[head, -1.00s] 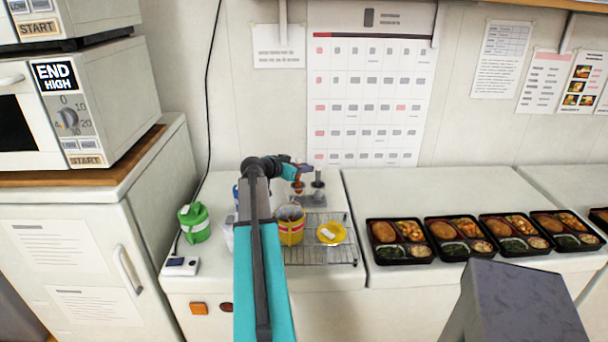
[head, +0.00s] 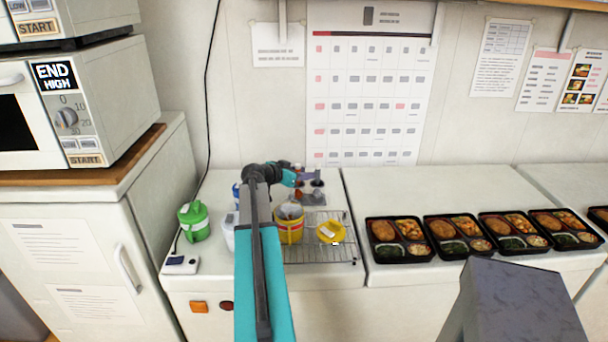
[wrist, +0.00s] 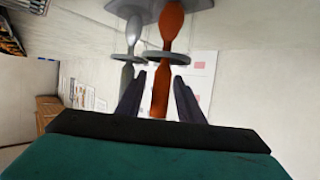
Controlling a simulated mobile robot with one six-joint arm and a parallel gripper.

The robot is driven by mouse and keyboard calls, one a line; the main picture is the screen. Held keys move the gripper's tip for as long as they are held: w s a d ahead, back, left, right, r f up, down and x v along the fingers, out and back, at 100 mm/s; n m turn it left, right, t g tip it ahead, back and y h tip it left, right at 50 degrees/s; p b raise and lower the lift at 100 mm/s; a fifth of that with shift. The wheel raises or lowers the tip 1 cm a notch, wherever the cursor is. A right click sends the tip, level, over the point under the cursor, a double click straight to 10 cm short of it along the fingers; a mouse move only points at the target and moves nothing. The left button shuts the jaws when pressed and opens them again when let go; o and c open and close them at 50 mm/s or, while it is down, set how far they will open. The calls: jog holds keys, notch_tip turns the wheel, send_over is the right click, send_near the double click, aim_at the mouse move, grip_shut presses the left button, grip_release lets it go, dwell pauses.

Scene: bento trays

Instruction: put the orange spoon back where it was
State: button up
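The orange spoon (wrist: 160,92) hangs bowl-down in the inverted wrist view, its handle between the two fingers of my gripper (wrist: 161,76). A narrow gap shows on both sides of the handle, so the fingers look open around it. A grey collar sits above its bowl. A grey spoon (wrist: 132,30) with a similar collar is beside it. The grey stand (wrist: 200,5) shows behind the bowls; I cannot tell whether it bears the orange spoon. In the head view my gripper (head: 306,175) is over the stand at the back of the counter, and the spoon is small there.
Several bento trays (head: 398,253) line the counter to the right.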

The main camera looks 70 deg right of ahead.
jog(key=shift+r, duration=0.15)
jog(key=b+v, duration=0.2)
jog(key=v, duration=1)
jog(key=shift+b, duration=0.4)
jog(key=shift+s, duration=0.25)
dwell(0.4)
